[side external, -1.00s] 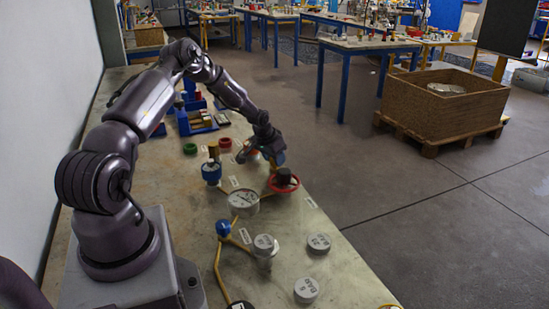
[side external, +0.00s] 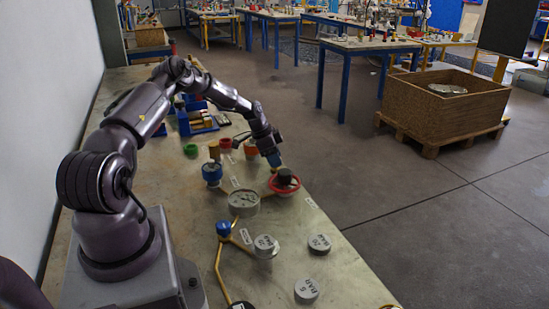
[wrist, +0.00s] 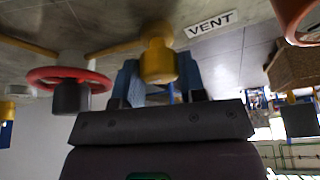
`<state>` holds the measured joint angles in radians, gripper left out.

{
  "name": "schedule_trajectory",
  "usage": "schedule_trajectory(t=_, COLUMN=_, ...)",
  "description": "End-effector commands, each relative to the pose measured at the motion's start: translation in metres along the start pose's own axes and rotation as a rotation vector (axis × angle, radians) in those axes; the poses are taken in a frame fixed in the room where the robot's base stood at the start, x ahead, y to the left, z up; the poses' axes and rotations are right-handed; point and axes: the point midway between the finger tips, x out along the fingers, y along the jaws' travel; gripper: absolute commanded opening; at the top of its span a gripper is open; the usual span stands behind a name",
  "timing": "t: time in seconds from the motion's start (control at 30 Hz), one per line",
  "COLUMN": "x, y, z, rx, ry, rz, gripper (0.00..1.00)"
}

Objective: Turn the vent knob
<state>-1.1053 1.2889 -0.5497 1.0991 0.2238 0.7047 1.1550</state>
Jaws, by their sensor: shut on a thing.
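The vent knob is a yellow knob (wrist: 158,62) on a yellow stem, beside a white VENT label (wrist: 211,24) in the wrist view. My gripper (wrist: 160,72) has its two blue fingers on either side of the knob and is shut on it. In the side external view my gripper (side external: 273,158) points down at the bench behind the red handwheel. The knob cannot be made out between the fingers there.
A red handwheel (side external: 284,184) stands close in front of my gripper and also shows in the wrist view (wrist: 68,78). The bench's right edge is close.

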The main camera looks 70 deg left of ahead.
Motion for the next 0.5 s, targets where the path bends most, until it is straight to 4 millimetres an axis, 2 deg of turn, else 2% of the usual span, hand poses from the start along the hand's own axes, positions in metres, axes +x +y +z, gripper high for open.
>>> schedule_trajectory(t=0.5, x=0.0003, y=0.0002, z=0.0005, rx=0.052, ry=-0.003, rz=0.022, gripper=0.14)
